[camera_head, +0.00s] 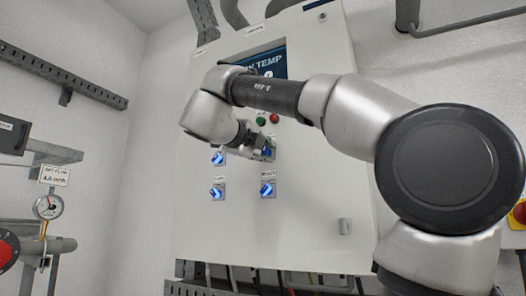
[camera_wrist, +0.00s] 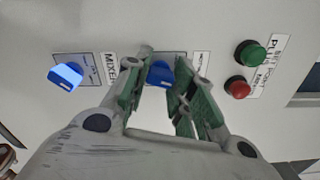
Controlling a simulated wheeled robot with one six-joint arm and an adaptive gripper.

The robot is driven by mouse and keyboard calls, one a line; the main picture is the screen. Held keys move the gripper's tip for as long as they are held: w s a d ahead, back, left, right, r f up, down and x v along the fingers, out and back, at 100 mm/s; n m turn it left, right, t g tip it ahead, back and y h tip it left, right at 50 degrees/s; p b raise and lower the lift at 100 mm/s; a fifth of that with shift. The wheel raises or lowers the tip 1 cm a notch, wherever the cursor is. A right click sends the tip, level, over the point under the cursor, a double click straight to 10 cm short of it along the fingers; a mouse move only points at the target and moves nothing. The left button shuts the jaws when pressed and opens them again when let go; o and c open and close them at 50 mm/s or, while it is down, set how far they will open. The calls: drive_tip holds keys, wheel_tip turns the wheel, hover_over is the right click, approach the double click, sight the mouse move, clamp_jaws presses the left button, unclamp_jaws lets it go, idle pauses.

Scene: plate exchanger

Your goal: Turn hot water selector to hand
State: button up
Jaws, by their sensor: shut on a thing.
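The hot water selector is a blue knob on a square plate on the cabinet front. It shows between my fingers in the wrist view (camera_wrist: 160,73), and in the head view (camera_head: 267,152) it is mostly hidden behind my gripper. My gripper (camera_wrist: 161,75) has its green-padded fingers on either side of this knob and is shut on it. In the head view my gripper (camera_head: 264,147) reaches the upper right knob of the panel. The small label beside it is partly covered and hard to read. I cannot tell exactly which position the knob points to.
The mixer selector (camera_wrist: 65,76) sits close by, below the held knob on the cabinet (camera_head: 310,215). Two more blue knobs, upper left (camera_head: 218,158) and lower left (camera_head: 217,193), are beside it. Green (camera_wrist: 250,54) and red (camera_wrist: 238,87) buttons lie above. A gauge (camera_head: 48,207) stands left.

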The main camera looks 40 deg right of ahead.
drive_tip(key=n, duration=1.2)
drive_tip(key=shift+f+n, duration=0.1)
drive_tip(key=shift+n, duration=0.2)
idle(0.4)
drive_tip(key=o, duration=1)
drive_tip(key=shift+s+a, duration=0.1)
drive_tip(key=shift+a, duration=0.55)
drive_tip(key=v, duration=1)
drive_tip(key=shift+s+a, duration=0.25)
drive_tip(key=shift+a, duration=0.05)
drive_tip(key=shift+w, duration=0.1)
